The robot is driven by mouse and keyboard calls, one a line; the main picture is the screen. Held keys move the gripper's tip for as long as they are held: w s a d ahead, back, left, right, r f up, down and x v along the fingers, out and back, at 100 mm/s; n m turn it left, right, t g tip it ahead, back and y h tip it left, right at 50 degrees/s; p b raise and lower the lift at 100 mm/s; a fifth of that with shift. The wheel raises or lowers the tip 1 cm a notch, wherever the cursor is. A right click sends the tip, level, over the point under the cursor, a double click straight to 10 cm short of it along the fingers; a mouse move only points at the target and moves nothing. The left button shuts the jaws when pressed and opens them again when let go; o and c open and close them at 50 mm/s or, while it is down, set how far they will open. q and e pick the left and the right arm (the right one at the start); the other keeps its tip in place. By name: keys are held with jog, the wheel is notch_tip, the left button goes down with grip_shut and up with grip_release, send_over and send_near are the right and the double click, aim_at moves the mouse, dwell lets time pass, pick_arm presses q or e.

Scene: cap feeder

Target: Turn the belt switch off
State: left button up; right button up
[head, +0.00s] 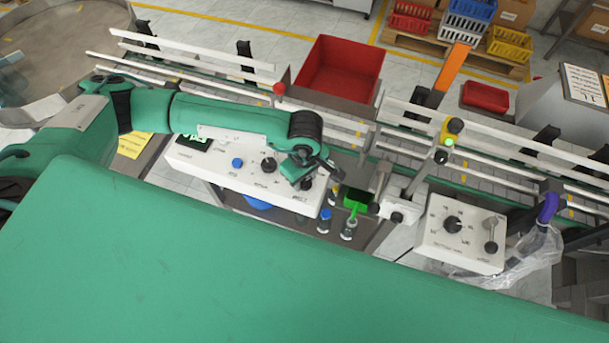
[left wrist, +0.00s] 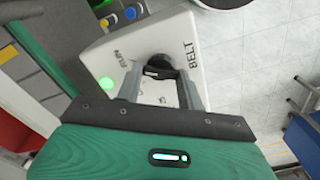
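The belt switch is a black rotary knob (left wrist: 160,66) on a white box face marked RUN and BELT in the left wrist view. A green lamp (left wrist: 105,85) glows on that face. My left gripper (left wrist: 160,74) points at the knob, with one finger on each side of it. The fingers stand apart; whether they touch the knob is unclear. In the head view my left gripper (head: 322,168) is over the right end of the long white control panel (head: 225,165) and partly hides the knob there. My right gripper is not in view.
A second white control box (head: 462,247) is farther right. Conveyor rails and a red bin (head: 340,70) lie behind.

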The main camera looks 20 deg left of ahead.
pick_arm(q)
jog(key=shift+f+n+b, duration=0.15)
jog(key=shift+n+b, duration=0.15)
jog(key=shift+b, duration=0.35)
jog(key=n+b, duration=0.9)
jog(key=b, duration=0.3)
jog(key=shift+s+f, duration=0.1)
jog(key=shift+n+b, duration=1)
jog(key=shift+r, duration=0.25)
jog(key=shift+n, duration=0.3)
jog(key=o, duration=1)
jog(key=shift+b, duration=0.3)
